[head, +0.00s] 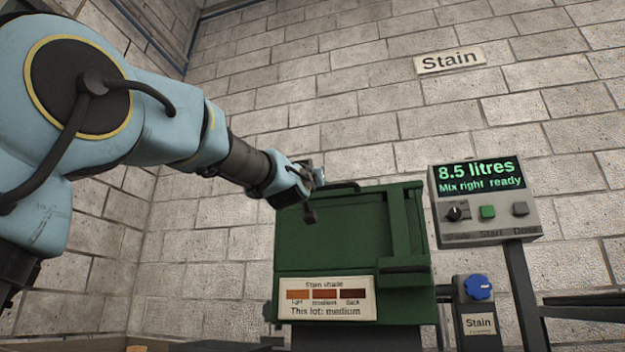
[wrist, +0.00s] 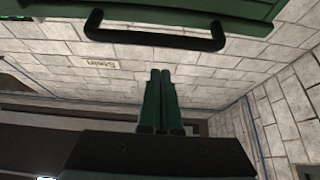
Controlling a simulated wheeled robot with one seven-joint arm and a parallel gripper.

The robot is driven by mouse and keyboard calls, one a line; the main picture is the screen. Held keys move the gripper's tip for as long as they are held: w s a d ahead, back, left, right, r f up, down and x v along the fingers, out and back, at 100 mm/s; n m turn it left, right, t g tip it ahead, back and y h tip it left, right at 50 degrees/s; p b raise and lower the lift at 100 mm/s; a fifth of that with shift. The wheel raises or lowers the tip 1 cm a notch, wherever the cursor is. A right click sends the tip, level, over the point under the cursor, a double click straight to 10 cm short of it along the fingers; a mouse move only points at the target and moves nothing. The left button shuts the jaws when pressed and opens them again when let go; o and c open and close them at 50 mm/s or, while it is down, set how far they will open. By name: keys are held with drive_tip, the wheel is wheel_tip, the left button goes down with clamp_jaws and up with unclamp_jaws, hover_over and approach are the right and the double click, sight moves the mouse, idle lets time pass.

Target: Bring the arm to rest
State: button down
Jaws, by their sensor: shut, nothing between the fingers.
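My arm reaches in from the left in the head view. My gripper (head: 314,190) is at the upper left edge of the green stain machine (head: 330,240), close to its dark handle (head: 345,186). In the wrist view the two narrow fingers of my gripper (wrist: 160,73) lie side by side, closed, with nothing between them. The black bar handle (wrist: 155,38) crosses the wrist view beyond the fingertips, below a green panel edge (wrist: 170,10). The fingers do not appear to hold the handle; the exact gap cannot be told.
A control box (head: 485,200) on a post stands right of the machine, reading 8.5 litres and "Mix right ready". A small box with a blue knob (head: 479,287) is below it. A "Stain" sign (head: 450,59) hangs on the block wall (head: 320,80). Space above the machine is clear.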

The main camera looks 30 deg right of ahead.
drive_tip(key=s+a+f, duration=0.3)
drive_tip(key=s+f, duration=0.1)
drive_tip(key=f, duration=0.1)
drive_tip(key=shift+a+f, duration=0.25)
drive_tip(key=shift+f, duration=0.05)
drive_tip(key=shift+w, duration=0.1)
